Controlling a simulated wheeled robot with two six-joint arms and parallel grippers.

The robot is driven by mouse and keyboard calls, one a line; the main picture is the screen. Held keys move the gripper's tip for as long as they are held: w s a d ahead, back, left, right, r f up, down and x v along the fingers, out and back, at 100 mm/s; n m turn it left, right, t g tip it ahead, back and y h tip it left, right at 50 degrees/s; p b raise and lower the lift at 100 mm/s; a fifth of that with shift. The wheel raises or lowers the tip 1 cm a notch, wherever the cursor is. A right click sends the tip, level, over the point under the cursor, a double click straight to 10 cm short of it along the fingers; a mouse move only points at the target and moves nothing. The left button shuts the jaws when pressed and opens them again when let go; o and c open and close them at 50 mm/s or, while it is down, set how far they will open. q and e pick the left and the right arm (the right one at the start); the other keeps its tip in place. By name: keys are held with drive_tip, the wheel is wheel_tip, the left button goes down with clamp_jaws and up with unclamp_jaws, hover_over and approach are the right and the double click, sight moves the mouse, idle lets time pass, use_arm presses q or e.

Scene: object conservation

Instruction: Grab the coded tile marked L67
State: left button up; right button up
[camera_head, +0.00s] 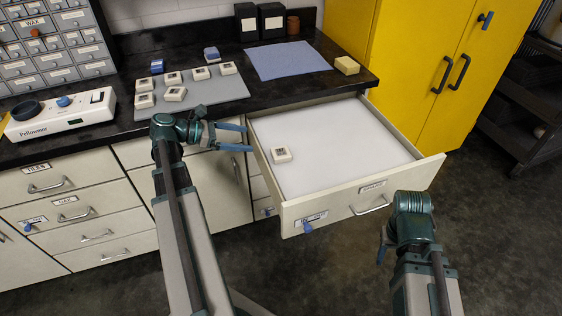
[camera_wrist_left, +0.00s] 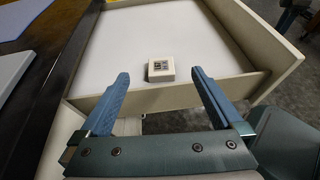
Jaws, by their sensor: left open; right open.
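A small cream tile (camera_head: 281,155) with a dark printed label lies alone in the open drawer, near its left front corner. The same tile shows in the left wrist view (camera_wrist_left: 161,69), beyond and between the finger ends. Several similar tiles (camera_head: 175,93) lie on a grey mat (camera_head: 215,94) on the counter. I cannot read the code on any tile. My left gripper (camera_head: 249,138) is open and empty at the drawer's left side, apart from the tile. My right gripper (camera_head: 382,256) is open, in front of the drawer to the right, its fingers partly hidden.
The white-bottomed drawer (camera_head: 345,140) has raised walls and a front panel with a handle. A blue cloth (camera_head: 287,61), a yellow block (camera_head: 347,65) and black boxes (camera_head: 272,21) are on the counter.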

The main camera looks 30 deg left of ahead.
use_arm(q)
wheel_tip(320, 180, down, 4)
drive_tip(key=b, duration=0.6)
approach(280, 152)
drive_tip(key=x, duration=0.4)
drive_tip(key=shift+d+r, duration=0.1)
drive_tip(key=shift+w+d, duration=0.4)
use_arm(e)
wheel_tip(280, 152, down, 7)
use_arm(q)
drive_tip(key=shift+w+d+f, duration=0.3)
drive_tip(key=shift+f, duration=0.15)
drive_tip(key=b+x, duration=0.2)
drive_tip(key=x, duration=0.2)
drive_tip(key=shift+f, duration=0.15)
use_arm(e)
wheel_tip(280, 152, down, 2)
drive_tip(key=shift+f, duration=0.2)
